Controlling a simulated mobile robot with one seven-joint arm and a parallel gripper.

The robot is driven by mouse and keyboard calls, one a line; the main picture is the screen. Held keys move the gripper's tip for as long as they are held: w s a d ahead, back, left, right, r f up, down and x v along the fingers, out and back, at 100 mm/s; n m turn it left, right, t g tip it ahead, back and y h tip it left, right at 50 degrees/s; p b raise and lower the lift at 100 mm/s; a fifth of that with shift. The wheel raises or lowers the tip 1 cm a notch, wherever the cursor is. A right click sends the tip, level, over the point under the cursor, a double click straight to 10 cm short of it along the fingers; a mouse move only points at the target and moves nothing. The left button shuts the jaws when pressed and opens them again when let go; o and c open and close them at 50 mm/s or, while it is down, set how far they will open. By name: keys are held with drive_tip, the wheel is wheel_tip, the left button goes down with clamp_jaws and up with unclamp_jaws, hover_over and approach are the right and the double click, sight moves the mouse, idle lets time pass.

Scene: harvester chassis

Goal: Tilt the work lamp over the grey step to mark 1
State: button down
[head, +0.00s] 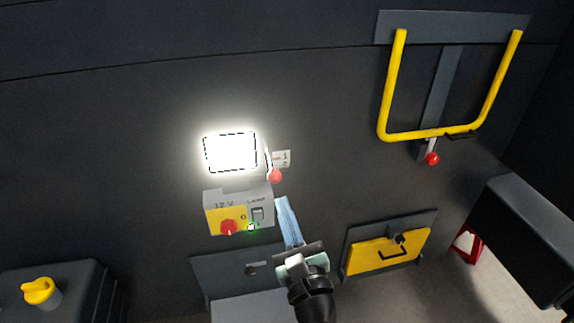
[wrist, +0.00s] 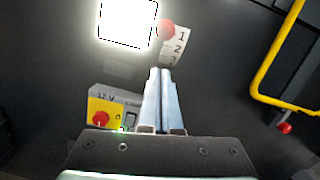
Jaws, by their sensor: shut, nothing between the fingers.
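The work lamp (head: 230,152) is lit, a bright white square on the dark wall; it also shows in the wrist view (wrist: 128,22). A red ball knob (head: 275,176) is at its right side, beside a small white mark plate (head: 284,158). In the wrist view the knob (wrist: 166,28) is close to the 1 on the plate (wrist: 177,45), with 2 below it. My gripper (head: 281,199) is shut and empty, its fingertips below the knob and apart from it; they also show in the wrist view (wrist: 160,70). A grey surface, probably the step (head: 245,310), is below.
A 12 V box (head: 238,212) with a red knob (head: 229,228) and lamp switch (head: 257,214) is left of my fingers. A yellow rail (head: 387,90) with a red-knobbed latch (head: 432,158) is upper right. A yellow hatch (head: 370,258) is lower right. Wall above is clear.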

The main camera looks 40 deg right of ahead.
drive_tip(key=b+v, duration=0.2)
drive_tip(key=v, duration=0.8)
drive_tip(key=shift+s+r, duration=0.15)
drive_tip(key=shift+s, duration=0.15)
drive_tip(key=w+a+r+n+t+y, duration=0.25)
drive_tip(key=w+a+r+n, duration=0.2)
drive_tip(key=r+n, duration=0.35)
drive_tip(key=w+a+r+n+t+y, duration=0.25)
drive_tip(key=a+r+n, duration=0.25)
drive_tip(key=r+n, duration=0.25)
drive_tip(key=w+a+r+n+t+y, duration=0.1)
drive_tip(key=w+a+r+n+y, duration=0.3)
drive_tip(key=r+n, duration=0.35)
drive_tip(key=s+a+r+n+t, duration=0.2)
drive_tip(key=a+r+n, duration=0.3)
drive_tip(key=r+n, duration=0.3)
drive_tip(key=s+a+r+n+t, duration=0.2)
drive_tip(key=s+a+r+n, duration=0.2)
drive_tip(key=a+r+n, duration=0.2)
wheel_tip(320, 180, up, 4)
drive_tip(key=shift+s+r+n+y, duration=0.2)
drive_tip(key=shift+n+y, duration=0.1)
drive_tip(key=shift+n, duration=0.9)
drive_tip(key=shift+a+f, duration=0.1)
